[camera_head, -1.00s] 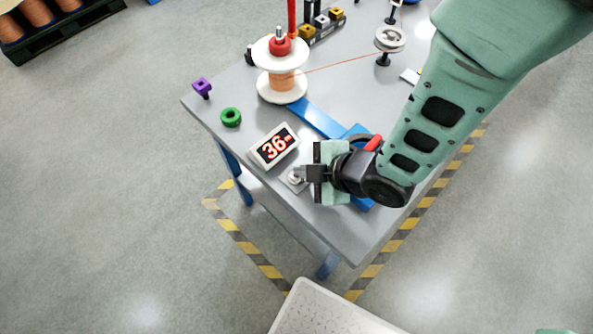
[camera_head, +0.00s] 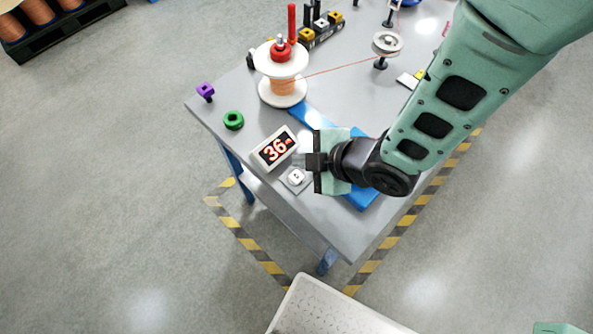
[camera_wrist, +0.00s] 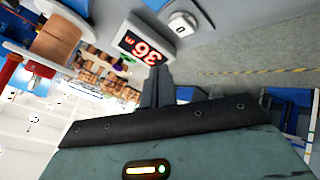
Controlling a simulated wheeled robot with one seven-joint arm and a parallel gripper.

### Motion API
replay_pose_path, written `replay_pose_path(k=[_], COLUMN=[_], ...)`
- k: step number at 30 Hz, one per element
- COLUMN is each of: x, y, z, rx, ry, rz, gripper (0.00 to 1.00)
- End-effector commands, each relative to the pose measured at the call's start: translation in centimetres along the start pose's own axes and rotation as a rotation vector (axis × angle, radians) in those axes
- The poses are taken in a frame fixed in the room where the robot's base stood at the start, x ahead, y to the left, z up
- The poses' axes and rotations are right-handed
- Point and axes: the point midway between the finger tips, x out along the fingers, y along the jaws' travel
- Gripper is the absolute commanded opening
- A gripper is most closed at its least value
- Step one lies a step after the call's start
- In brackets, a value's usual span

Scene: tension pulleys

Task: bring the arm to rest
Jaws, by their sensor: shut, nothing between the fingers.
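My gripper (camera_head: 311,163) is shut and empty. In the head view it hangs over the near part of the grey table (camera_head: 345,235), just right of the display (camera_head: 275,149) reading 36. A small white switch on a plate (camera_head: 296,177) lies just below and left of the fingers, apart from them as far as I can tell. In the wrist view the shut fingers (camera_wrist: 158,78) point towards the display (camera_wrist: 143,47), and the switch (camera_wrist: 181,25), marked 0, shows beyond them. My arm reaches in from the upper right and hides part of the table.
A spool of copper wire (camera_head: 283,85) stands at the back left, its wire running to a pulley (camera_head: 387,44). A green ring (camera_head: 233,120) and a purple part (camera_head: 205,91) sit by the left edge. A blue bar (camera_head: 318,120) lies mid-table. Striped tape (camera_head: 245,245) marks the floor.

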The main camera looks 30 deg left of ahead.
Motion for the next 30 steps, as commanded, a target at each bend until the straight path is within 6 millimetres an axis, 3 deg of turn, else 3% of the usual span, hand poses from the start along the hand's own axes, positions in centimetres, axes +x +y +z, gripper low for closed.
replay_pose_path(k=[23, 26, 30], x=[-0.1, -1.2, -5.7], y=[0.1, 1.1, 3.7], z=[0.1, 0.5, 2.0], rx=[0.005, 0.055, 0.248], ry=[-0.003, -0.037, -0.161], rz=[0.002, 0.007, 0.020], gripper=[0.00, 0.00, 0.00])
